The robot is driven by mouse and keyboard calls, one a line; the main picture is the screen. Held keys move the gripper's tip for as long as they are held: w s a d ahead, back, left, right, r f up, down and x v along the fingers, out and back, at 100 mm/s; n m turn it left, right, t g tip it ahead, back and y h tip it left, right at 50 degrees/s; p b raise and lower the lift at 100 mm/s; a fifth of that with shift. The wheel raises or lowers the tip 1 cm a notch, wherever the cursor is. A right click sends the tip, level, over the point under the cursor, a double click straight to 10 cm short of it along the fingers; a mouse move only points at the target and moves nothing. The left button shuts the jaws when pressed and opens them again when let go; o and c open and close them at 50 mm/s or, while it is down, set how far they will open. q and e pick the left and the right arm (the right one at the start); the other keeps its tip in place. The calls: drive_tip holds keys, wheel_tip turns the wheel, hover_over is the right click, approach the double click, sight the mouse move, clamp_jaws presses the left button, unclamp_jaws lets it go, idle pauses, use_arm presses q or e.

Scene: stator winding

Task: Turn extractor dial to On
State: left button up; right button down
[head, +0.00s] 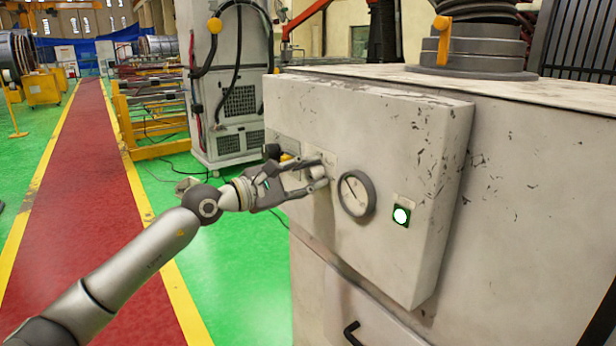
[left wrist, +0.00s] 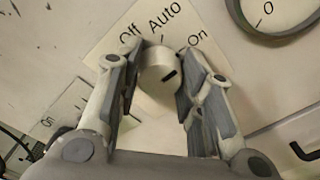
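The extractor dial is a pale round knob (left wrist: 158,75) with a short black mark, on a plate labelled Off, Auto and On in the left wrist view. The mark slants up to the right, on the side of the On label. My left gripper (left wrist: 160,85) has one finger on each side of the knob, with its pads against or very close to it. In the head view my left gripper (head: 314,175) reaches the left part of the grey control box (head: 400,130), and its fingers partly hide the dial. My right gripper is not in view.
A round gauge (head: 356,193) sits just right of the dial, with a lit green-framed button (head: 401,215) further right. A second labelled plate (left wrist: 62,112) lies left of the dial. Green floor (head: 240,270) is open left of the cabinet.

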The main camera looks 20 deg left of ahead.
use_arm(q)
drive_tip(key=o, duration=0.4)
drive_tip(key=shift+o, duration=0.2)
drive_tip(key=shift+s+a, duration=0.1)
drive_tip(key=v, duration=1.1)
drive_tip(key=shift+s+a, duration=0.3)
